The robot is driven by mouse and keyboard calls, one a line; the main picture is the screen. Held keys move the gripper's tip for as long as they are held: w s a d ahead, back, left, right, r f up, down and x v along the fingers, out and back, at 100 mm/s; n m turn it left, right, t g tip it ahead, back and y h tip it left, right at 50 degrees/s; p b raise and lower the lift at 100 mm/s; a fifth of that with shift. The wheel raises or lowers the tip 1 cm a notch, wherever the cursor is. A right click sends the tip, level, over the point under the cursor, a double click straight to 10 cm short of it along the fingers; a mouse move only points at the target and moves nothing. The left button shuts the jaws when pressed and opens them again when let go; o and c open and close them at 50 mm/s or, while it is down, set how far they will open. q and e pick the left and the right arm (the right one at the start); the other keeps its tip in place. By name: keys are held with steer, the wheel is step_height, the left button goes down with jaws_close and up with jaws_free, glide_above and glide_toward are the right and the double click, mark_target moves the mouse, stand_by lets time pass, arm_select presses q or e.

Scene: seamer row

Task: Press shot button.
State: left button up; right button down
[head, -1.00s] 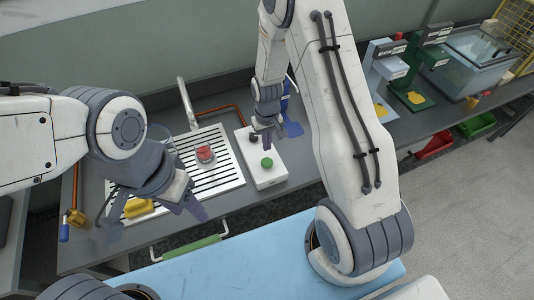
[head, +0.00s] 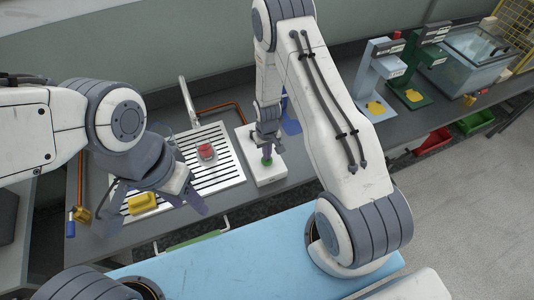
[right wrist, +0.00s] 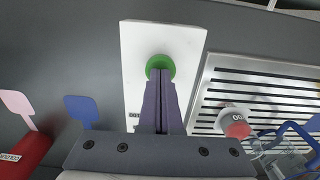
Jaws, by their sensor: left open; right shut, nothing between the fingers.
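The green button (head: 267,162) sits on a white box (head: 265,177) on the counter, beside the metal drain grid. In the right wrist view the green button (right wrist: 160,65) shows past the fingertips on the white box (right wrist: 187,42). My right gripper (head: 267,152) is shut and empty, with its fingertips over the button. In the right wrist view the tips (right wrist: 160,75) overlap the button's near part; I cannot tell whether they touch it or press it. My left gripper (head: 190,200) is open and empty above the front of the grid.
A drain grid (head: 225,172) holds a red-topped item (head: 206,151) and a yellow object (head: 142,202). A faucet (head: 187,100) stands behind it. A blue machine (head: 373,75) and a green machine (head: 414,70) stand to the right.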

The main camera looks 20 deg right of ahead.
step_height(320, 180, down, 2)
steer(key=shift+f+b, duration=0.1)
steer(key=shift+b, duration=1)
steer(key=shift+s, duration=0.1)
step_height(320, 180, up, 5)
steer(key=p, duration=0.3)
steer(key=shift+f+p, duration=0.15)
steer(key=shift+p, duration=0.2)
step_height(320, 180, up, 10)
steer(key=b, duration=0.3)
steer(key=shift+b, duration=0.35)
steer(key=shift+f, duration=0.1)
